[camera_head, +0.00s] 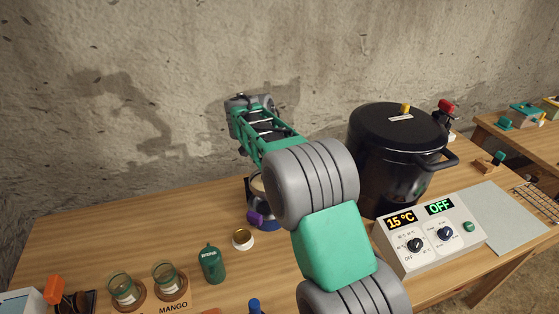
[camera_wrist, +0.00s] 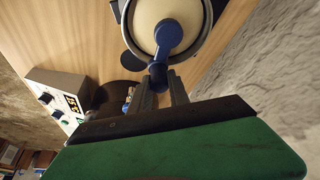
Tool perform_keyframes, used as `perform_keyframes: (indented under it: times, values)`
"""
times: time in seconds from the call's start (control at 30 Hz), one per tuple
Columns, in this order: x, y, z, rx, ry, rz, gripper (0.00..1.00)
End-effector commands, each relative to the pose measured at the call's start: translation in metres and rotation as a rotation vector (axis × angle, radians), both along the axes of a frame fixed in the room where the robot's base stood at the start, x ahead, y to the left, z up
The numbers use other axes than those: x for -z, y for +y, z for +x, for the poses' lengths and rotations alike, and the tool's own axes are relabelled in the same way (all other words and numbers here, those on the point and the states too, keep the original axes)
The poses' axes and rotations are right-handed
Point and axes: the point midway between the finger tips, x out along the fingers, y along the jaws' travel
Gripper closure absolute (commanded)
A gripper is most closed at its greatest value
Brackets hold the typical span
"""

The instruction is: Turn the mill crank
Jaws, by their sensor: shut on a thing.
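The mill (camera_wrist: 137,40) fills the top of the wrist view, a round body with a cream top inside a pale rim. Its blue crank (camera_wrist: 170,35) runs from the middle of the top out over the rim to a dark blue knob (camera_wrist: 157,76). My gripper (camera_wrist: 161,80) is shut on this crank knob, with a grey finger on each side. In the head view the mill (camera_head: 254,187) stands on the wooden table, largely hidden behind my arm. The crank and my fingertips cannot be made out there.
A black lidded pot (camera_head: 385,155) and a control box (camera_head: 430,236) reading 15 °C and OFF stand to the right. A small white cup (camera_head: 243,239), a green bottle (camera_head: 211,265) and glass jars (camera_head: 121,289) stand in front. A concrete wall (camera_head: 180,60) rises behind.

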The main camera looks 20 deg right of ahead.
Motion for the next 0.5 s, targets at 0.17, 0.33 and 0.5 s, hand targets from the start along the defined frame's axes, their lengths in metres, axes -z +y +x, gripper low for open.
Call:
perform_keyframes:
  times: [0.17, 0.33, 0.5]
  values:
    - [0.0009, 0.0007, -0.0026, 0.041, 0.003, 0.001, 1.00]
    - [0.0011, 0.0005, -0.0035, 0.056, 0.003, 0.001, 1.00]
    - [0.0013, 0.0005, -0.0035, 0.056, 0.003, 0.001, 1.00]
